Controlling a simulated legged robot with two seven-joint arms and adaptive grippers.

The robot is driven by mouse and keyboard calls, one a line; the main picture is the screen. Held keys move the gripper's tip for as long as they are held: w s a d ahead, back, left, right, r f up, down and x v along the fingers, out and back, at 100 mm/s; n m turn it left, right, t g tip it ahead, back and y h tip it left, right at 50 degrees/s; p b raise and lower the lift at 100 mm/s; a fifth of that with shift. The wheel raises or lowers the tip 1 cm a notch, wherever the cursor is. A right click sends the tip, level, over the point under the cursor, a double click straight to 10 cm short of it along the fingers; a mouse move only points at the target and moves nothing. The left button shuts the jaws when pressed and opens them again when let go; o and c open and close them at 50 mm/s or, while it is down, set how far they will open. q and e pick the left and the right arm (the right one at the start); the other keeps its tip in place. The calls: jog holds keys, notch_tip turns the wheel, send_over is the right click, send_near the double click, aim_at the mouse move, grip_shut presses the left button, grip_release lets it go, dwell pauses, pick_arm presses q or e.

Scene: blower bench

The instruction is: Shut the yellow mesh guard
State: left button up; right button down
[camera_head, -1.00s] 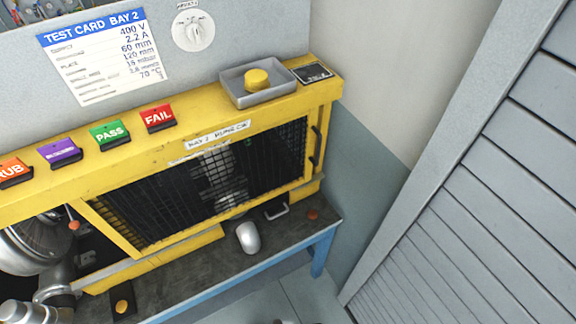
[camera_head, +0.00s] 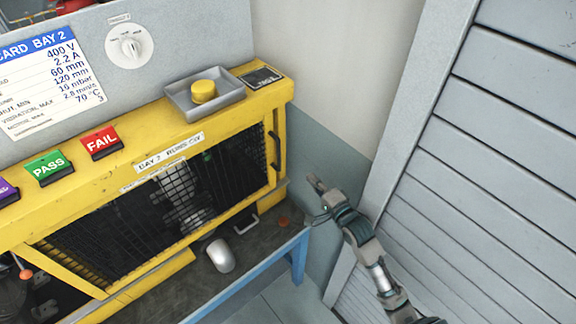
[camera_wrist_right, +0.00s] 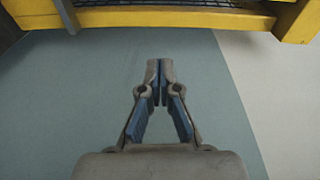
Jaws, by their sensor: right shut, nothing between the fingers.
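The yellow mesh guard (camera_head: 150,268) has a yellow frame around dark mesh and sits in the front of the yellow housing. Left of its slanted left bar is an uncovered gap where dark machine parts show. A dark handle (camera_head: 274,152) is at the housing's right end. My right gripper (camera_head: 317,184) is right of the housing, apart from it, over the floor and wall side. The right wrist view shows its fingers (camera_wrist_right: 160,72) shut together and empty, with yellow frame (camera_wrist_right: 175,18) along the top edge. My left gripper is not in view.
A grey tray with a yellow button (camera_head: 203,91) sits on the housing top, with FAIL (camera_head: 101,142) and PASS (camera_head: 48,167) tags to its left. Grey slatted panels (camera_head: 490,170) stand at right.

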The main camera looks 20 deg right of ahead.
jog(key=a+r+x, duration=0.1)
jog(key=r+x, duration=0.1)
jog(key=x, duration=0.8)
jog(key=s+a+p, duration=0.1)
jog(key=s+a, duration=0.1)
jog(key=shift+s+a+p, duration=0.2)
jog(key=shift+a+p, duration=0.15)
jog(key=shift+a, duration=0.05)
